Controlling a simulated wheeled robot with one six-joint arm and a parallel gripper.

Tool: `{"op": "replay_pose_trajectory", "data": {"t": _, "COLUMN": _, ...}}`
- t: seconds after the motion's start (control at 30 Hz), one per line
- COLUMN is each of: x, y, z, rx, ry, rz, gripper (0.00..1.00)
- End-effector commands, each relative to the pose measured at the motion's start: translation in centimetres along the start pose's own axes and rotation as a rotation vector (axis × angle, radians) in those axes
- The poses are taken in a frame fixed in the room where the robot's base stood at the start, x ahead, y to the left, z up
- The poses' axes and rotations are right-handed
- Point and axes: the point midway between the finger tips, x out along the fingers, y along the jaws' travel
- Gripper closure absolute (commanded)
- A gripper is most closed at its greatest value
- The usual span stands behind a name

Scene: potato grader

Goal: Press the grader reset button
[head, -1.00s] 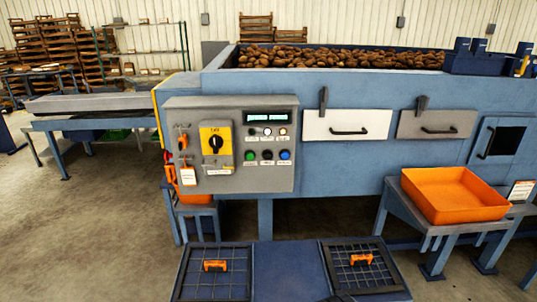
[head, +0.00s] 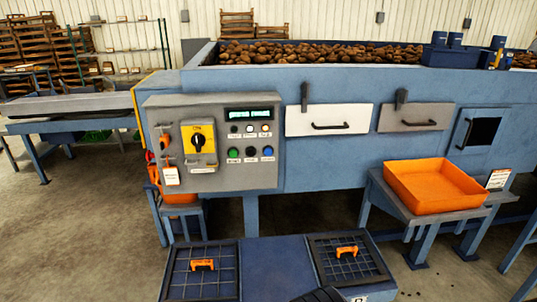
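The grader's grey control panel (head: 154,118) is on the front of the blue potato grader (head: 350,80), left of the middle. Its lower row has a green button (head: 234,153), a black button (head: 251,151) and a blue button (head: 267,151). The labels under them are too small to read, so I cannot tell which is reset. Above are small round lamps or buttons (head: 249,128) and a lit display (head: 251,114). A black rotary switch on a yellow plate (head: 198,138) is to their left. Nothing covers the buttons.
A tag (head: 172,176) hangs at the panel's lower left. An orange tray (head: 433,187) stands on a stand at the right. White (head: 328,120) and grey (head: 415,117) hatches are right of the panel. The space directly before the buttons looks clear.

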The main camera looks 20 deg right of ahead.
Motion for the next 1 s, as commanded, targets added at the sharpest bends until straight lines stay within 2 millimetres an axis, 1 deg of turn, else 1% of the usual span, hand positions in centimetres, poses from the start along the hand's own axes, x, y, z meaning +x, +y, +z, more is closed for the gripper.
{"op": "replay_pose_trajectory", "data": {"t": 0.03, "x": 0.00, "y": 0.00, "z": 0.00, "rx": 0.000, "ry": 0.000, "rz": 0.000, "gripper": 0.63}}
{"op": "replay_pose_trajectory", "data": {"t": 0.07, "x": 0.00, "y": 0.00, "z": 0.00, "rx": 0.000, "ry": 0.000, "rz": 0.000, "gripper": 0.65}}
{"op": "replay_pose_trajectory", "data": {"t": 0.4, "x": 0.00, "y": 0.00, "z": 0.00, "rx": 0.000, "ry": 0.000, "rz": 0.000, "gripper": 0.93}}
{"op": "replay_pose_trajectory", "data": {"t": 0.5, "x": 0.00, "y": 0.00, "z": 0.00, "rx": 0.000, "ry": 0.000, "rz": 0.000, "gripper": 1.00}}
{"op": "replay_pose_trajectory", "data": {"t": 1.0, "x": 0.00, "y": 0.00, "z": 0.00, "rx": 0.000, "ry": 0.000, "rz": 0.000, "gripper": 1.00}}
